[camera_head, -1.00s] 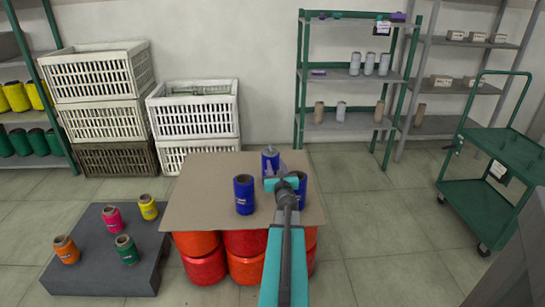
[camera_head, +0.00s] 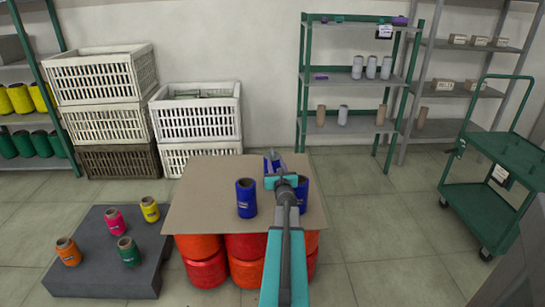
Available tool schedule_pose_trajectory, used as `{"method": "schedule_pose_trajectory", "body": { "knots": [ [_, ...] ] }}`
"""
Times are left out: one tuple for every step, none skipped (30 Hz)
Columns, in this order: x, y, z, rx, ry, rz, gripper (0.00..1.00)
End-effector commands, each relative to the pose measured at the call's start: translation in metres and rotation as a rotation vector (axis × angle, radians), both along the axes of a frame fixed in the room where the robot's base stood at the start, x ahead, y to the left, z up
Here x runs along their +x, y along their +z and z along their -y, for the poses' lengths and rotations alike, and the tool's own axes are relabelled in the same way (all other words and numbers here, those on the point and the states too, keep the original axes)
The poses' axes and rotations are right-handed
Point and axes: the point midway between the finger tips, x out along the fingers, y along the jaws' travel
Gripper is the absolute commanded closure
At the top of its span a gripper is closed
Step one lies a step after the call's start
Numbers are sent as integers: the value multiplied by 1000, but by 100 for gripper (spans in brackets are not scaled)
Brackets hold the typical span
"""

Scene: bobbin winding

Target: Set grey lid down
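I cannot make out a grey lid in this view. My gripper (camera_head: 274,160) is over the back half of a brown board (camera_head: 195,195), its fingers pointing away from me. Grey finger parts overlap a blue bobbin behind them, so I cannot tell whether they touch it or hold anything. One blue bobbin (camera_head: 246,198) stands upright on the board, left of my gripper. Another blue bobbin (camera_head: 301,194) stands just to the right, partly hidden by my arm.
A dark grey platform (camera_head: 100,280) at left bears pink, yellow, orange and green bobbins. White crates (camera_head: 197,118) are stacked behind. A green-framed shelf (camera_head: 345,80) stands at the back, a green cart (camera_head: 490,200) at right. Floor between board and cart is clear.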

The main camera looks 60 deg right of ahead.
Motion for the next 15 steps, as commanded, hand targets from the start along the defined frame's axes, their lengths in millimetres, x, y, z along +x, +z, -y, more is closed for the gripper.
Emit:
{"method": "schedule_pose_trajectory", "body": {
  "knots": [
    [4,0,5,0,0,0,67],
    [6,0,7,0,0,0,67],
    [8,0,9,0,1,0,67],
    [10,0,11,0,1,0,67],
    [11,0,13,0,1,0,67],
    [13,0,15,-1,1,1,67],
    [15,0,17,-1,1,1,67],
    [17,0,19,-1,1,1,67],
    [19,0,21,-1,1,1,67],
    [20,0,23,-1,1,1,67],
    [22,0,25,-1,1,1,67],
    [24,0,28,-1,1,1,67],
    [25,0,29,-1,1,1,67],
    [27,0,31,-1,1,1,67],
    [28,1,32,-1,1,1,67]
  ]
}}
